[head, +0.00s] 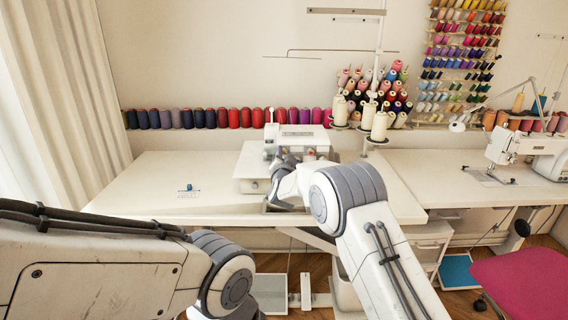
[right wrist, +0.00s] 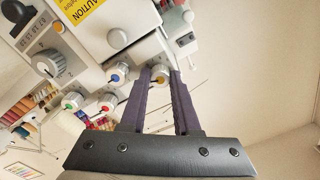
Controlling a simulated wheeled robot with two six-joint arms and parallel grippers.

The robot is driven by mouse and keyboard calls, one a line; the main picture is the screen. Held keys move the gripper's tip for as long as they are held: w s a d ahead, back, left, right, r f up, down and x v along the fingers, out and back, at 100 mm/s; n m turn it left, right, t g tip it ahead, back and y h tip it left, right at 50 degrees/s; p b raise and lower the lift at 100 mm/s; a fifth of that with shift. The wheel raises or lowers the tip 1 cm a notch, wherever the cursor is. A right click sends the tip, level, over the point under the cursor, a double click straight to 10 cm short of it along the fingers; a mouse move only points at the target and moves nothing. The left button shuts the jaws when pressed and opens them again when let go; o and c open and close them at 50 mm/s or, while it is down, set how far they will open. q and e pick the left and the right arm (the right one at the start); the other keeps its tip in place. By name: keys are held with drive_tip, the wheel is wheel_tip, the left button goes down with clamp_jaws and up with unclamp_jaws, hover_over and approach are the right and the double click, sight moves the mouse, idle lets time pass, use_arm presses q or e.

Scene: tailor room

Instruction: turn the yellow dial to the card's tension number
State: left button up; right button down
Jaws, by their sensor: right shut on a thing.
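The white sewing machine (head: 305,142) stands on the table, partly hidden behind my right arm. In the right wrist view its front shows several dials. The yellow dial (right wrist: 160,77) sits between the two dark fingers of my right gripper (right wrist: 159,72), which is shut on it. The dial's number marks are too small to read. In the head view my right gripper (head: 284,183) is at the machine's front, its fingertips hard to make out. My left arm comes in at the lower left, but its gripper is out of view. I cannot make out a card with a tension number.
A blue dial (right wrist: 117,72), a green dial (right wrist: 72,102) and a red dial (right wrist: 103,108) are close by. A small blue item (head: 188,189) lies on the clear left part of the table (head: 130,190).

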drive_tip(key=shift+f+m+b, duration=0.1)
drive_tip(key=shift+m+b, duration=0.8)
drive_tip(key=c, duration=0.6)
unclamp_jaws()
drive_tip(key=shift+c, duration=0.2)
drive_tip(key=s+b, duration=0.1)
drive_tip(key=s, duration=0.9)
drive_tip(key=shift+s, duration=0.25)
